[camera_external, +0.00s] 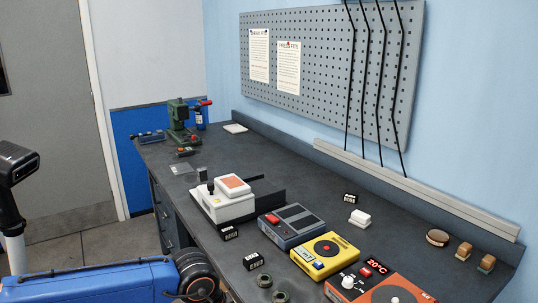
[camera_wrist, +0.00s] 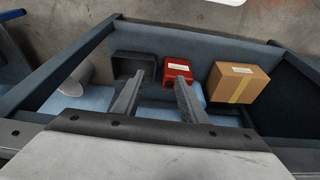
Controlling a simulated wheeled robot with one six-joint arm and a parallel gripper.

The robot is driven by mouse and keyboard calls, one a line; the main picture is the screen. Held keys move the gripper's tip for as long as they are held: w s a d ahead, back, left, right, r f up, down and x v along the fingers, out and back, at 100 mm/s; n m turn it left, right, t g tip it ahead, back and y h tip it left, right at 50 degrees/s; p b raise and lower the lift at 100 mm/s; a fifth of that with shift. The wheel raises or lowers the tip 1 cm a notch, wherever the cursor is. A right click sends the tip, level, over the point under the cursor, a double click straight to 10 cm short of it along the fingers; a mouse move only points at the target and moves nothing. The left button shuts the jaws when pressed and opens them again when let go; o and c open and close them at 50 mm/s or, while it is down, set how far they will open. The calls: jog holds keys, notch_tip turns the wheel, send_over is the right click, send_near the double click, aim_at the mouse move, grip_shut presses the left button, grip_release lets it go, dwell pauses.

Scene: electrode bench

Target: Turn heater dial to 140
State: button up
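The heater is an orange box (camera_external: 408,283) at the front right of the bench in the external view. Its red display (camera_external: 376,266) reads 20°C. A white dial (camera_external: 347,282) sits on its left part; its scale is too small to read. The heater's lower edge is cut off by the frame. My gripper (camera_wrist: 160,80) shows in the wrist view with its two fingers apart and nothing between them. In the external view my blue arm lies low at the left, away from the heater.
A yellow device (camera_external: 324,249) and a grey-blue device (camera_external: 291,226) stand left of the heater. Dark rings (camera_external: 264,280) lie in front. The bin below my gripper holds a red box (camera_wrist: 177,70), a dark container (camera_wrist: 132,65) and a cardboard box (camera_wrist: 237,83).

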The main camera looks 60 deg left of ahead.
jog(key=w+d+r+g+y, duration=0.1)
jog(key=d+r+g, duration=0.3)
jog(key=r, duration=0.5)
notch_tip(320, 180, up, 27)
jog(key=n+h, duration=0.1)
jog(key=n, duration=0.4)
send_over(348, 278)
jog(key=shift+t, duration=0.4)
notch_tip(348, 278, down, 17)
jog(key=shift+f, duration=0.2)
grip_shut()
